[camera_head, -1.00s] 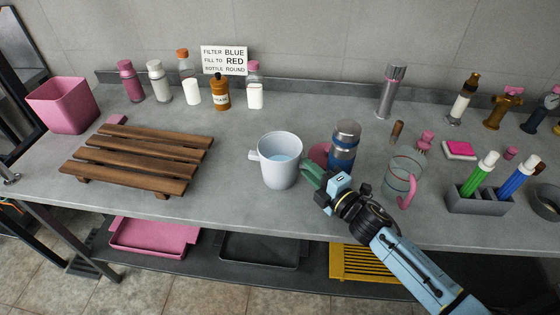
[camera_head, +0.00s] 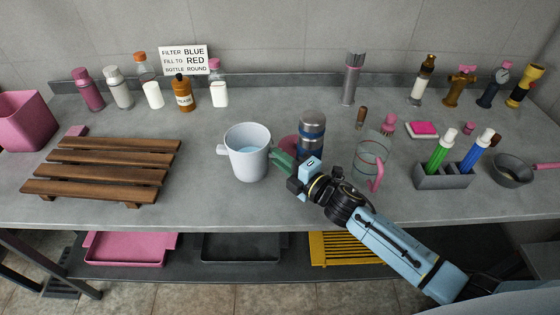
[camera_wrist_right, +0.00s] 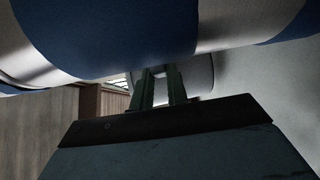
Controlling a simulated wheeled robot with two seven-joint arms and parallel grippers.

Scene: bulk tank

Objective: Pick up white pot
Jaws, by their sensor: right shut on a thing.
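The white pot (camera_head: 247,154) is a round, upright vessel with pale blue inside and a small handle on its left. It is at the middle of the grey counter; I cannot tell whether its base is clear of the surface. My right gripper (camera_head: 283,161) reaches it from the right. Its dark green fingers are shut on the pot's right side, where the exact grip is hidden. In the right wrist view the fingers (camera_wrist_right: 157,88) meet a pale part of the pot (camera_wrist_right: 199,76), partly hidden behind a blue and white shape. My left gripper is out of view.
A glass jug (camera_head: 369,161) is to the right. A wooden slatted rack (camera_head: 105,168) lies left. Counter between rack and pot is clear.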

